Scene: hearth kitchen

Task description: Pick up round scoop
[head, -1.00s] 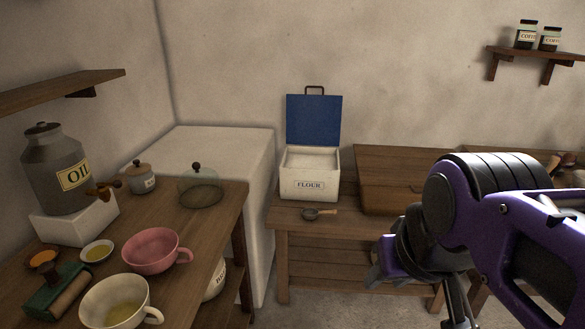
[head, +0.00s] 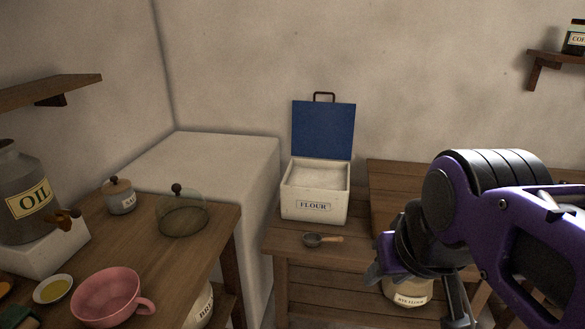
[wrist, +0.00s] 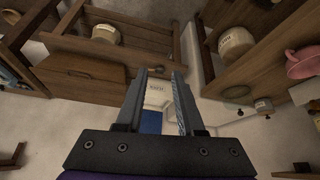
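The round scoop (head: 313,240) has a small dark bowl and a wooden handle pointing right. It lies on the wooden bench (head: 283,231) in front of the flour bin. My gripper is at the lower right of the head view, in front of and to the right of the scoop, well apart from it. In the wrist view the two fingers of my gripper (wrist: 160,82) stand wide apart with nothing between them. The flour bin (wrist: 157,94) shows beyond the fingers.
The white flour bin (head: 300,206) stands with its blue lid (head: 322,130) raised. A side table on the left holds a pink cup (head: 105,298), a glass dome (head: 184,212) and an oil can (head: 35,196). A white block (head: 235,165) fills the corner. A labelled jar (head: 408,292) sits low, below my arm.

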